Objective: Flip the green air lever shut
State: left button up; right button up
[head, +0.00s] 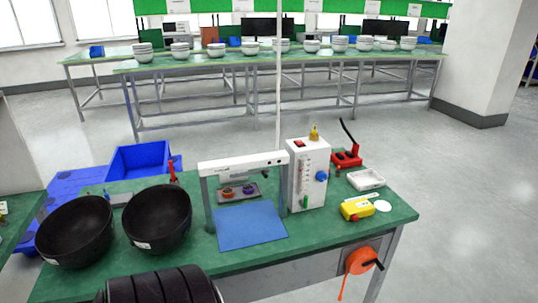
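A white control box (308,174) stands upright at the back right of the green-topped bench. A small green upright part (305,202) shows low on its front; it may be the green air lever, but it is too small to tell whether it is open or shut. A blue knob (321,176) is on the box's right side and a brass fitting (314,133) is on top. Neither of my grippers is in view, so nothing shows touching the box.
A white frame (243,163) stands left of the box over a blue mat (250,223). Two black bowls (75,232) (157,218) sit at left. A red tool (346,158), white tray (366,180) and yellow device (356,210) lie right; an orange reel (361,261) hangs at the front.

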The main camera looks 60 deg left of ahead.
aim_at(304, 203)
jog(key=j+u, duration=0.1)
jog(key=u, duration=1.45)
jog(key=k+j+u, duration=0.35)
jog(key=i, duration=0.05)
